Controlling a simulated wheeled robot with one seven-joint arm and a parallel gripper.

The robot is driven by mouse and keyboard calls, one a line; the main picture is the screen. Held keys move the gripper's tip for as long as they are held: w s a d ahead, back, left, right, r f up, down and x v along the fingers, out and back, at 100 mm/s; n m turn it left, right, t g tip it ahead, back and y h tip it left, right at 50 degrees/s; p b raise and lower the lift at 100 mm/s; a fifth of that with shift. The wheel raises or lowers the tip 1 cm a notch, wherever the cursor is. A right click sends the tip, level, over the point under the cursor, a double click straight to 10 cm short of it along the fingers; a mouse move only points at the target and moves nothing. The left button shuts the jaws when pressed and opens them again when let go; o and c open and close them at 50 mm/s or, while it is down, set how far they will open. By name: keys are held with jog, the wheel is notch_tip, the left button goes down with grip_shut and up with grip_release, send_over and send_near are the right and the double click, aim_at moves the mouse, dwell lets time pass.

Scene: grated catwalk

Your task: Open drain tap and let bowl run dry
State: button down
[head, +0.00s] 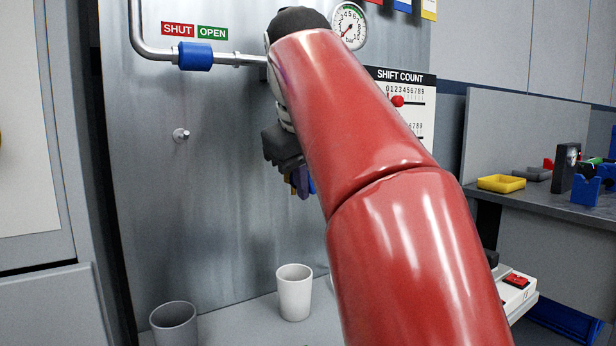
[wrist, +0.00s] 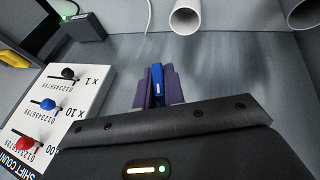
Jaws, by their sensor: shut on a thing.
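My gripper (head: 302,185) is low in front of the metal panel, partly hidden by my red arm. In the wrist view its two purple fingers (wrist: 157,88) are closed on a small blue piece (wrist: 157,80), which looks like the drain tap's handle. A bit of the same blue piece (head: 312,186) shows beside the fingers in the head view. The bowl is not visible; my arm covers that part of the panel. A white cup (head: 294,294) stands upright below my gripper.
A grey cup (head: 173,325) stands at the lower left. A blue pipe fitting (head: 195,57) sits under SHUT and OPEN labels. A pressure gauge (head: 349,27), a shift count board (head: 412,105) and a peg (head: 181,135) are on the panel. A workbench (head: 545,205) stands at right.

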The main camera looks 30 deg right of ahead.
jog(key=y, duration=0.3)
jog(key=shift+m, duration=0.4)
jog(key=shift+f+y, duration=0.1)
jog(key=shift+y, duration=0.3)
jog(key=c, duration=1.5)
grip_release()
jog(key=shift+s+r, duration=0.1)
jog(key=shift+r, duration=0.1)
